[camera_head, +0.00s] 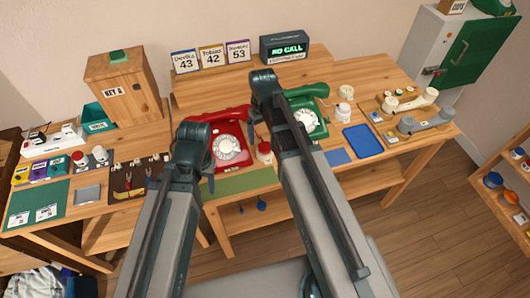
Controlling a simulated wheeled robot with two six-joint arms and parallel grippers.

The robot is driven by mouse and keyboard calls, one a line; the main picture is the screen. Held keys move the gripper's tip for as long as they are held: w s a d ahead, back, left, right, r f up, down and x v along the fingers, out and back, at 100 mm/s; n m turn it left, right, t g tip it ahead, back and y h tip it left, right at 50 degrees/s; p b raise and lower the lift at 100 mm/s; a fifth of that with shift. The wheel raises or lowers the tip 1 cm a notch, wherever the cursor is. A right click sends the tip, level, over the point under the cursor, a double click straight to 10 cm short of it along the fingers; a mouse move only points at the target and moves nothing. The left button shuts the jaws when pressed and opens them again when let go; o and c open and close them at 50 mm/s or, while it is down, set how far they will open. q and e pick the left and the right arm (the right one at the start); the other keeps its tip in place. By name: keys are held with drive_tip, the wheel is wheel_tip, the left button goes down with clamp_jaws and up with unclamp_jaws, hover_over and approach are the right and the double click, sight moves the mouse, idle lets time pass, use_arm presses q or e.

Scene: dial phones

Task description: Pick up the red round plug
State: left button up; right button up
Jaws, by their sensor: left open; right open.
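I cannot single out the red round plug for certain at this size. Small round red-and-white pieces (80,159) stand at the left of the table, beside a brown mat (128,180) with several small plugs. A small red-and-white round item (264,151) stands between the red dial phone (231,147) and the green dial phone (306,118). My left gripper (211,184) is open and empty, mostly hidden by its arm, near the front of the red phone. My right gripper (252,132) is open and empty, partly hidden, between the two phones.
A wooden box (122,88) stands at the back left. Number cards (211,56) and a "NO CALL" display (285,47) stand on the back shelf. A green mat (243,184) at the front is largely clear.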

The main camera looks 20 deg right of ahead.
sight(265, 145)
use_arm(q)
wheel_tip(265, 145, down, 5)
drive_tip(key=b, duration=0.5)
drive_tip(key=shift+f, duration=0.15)
use_arm(e)
drive_tip(key=f, duration=0.5)
drive_tip(key=shift+s+d+f, duration=0.15)
drive_tip(key=shift+s+d, duration=0.05)
drive_tip(key=shift+d, duration=0.1)
drive_tip(key=c, duration=1.3)
